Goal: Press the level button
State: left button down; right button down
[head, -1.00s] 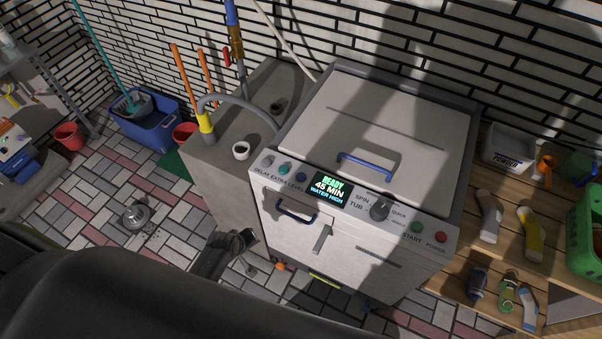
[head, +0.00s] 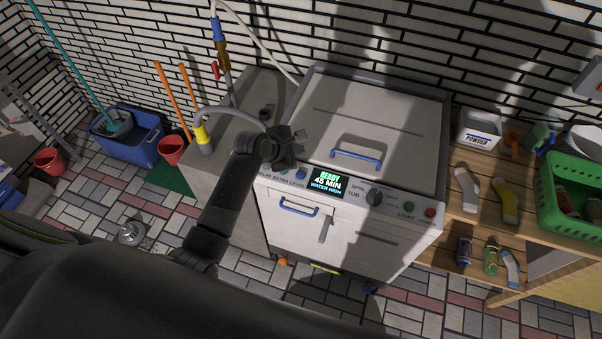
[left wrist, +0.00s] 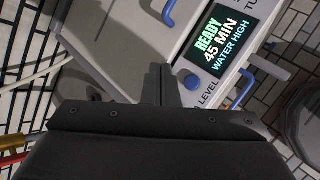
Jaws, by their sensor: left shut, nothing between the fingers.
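The white washing machine (head: 375,120) has a control panel along its front top edge. The level button is a small blue round button (head: 301,174) left of the display (head: 325,184), which reads READY, 45 MIN, WATER HIGH. In the left wrist view the level button (left wrist: 192,81) shows beside the LEVEL label. My left gripper (head: 298,141) is shut and empty, above the panel's left end, covering part of the delay and extra area. In the left wrist view its shut fingers (left wrist: 162,86) appear just left of the level button; contact is not visible. My right gripper is out of view.
A grey hose (head: 228,110) and concrete sink (head: 203,175) stand left of the machine. The lid has a blue handle (head: 356,159), and the front has another blue handle (head: 298,208).

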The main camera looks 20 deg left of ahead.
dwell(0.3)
pick_arm(q)
jog(key=shift+f, duration=0.1)
jog(key=b, duration=0.6)
send_over(298, 176)
notch_tip(298, 176, down, 7)
jog(key=shift+r, duration=0.1)
jog(key=shift+f+b, duration=0.3)
jog(key=shift+f, duration=0.6)
jog(key=shift+f, duration=0.15)
dwell(1.0)
jog(key=shift+f, duration=0.25)
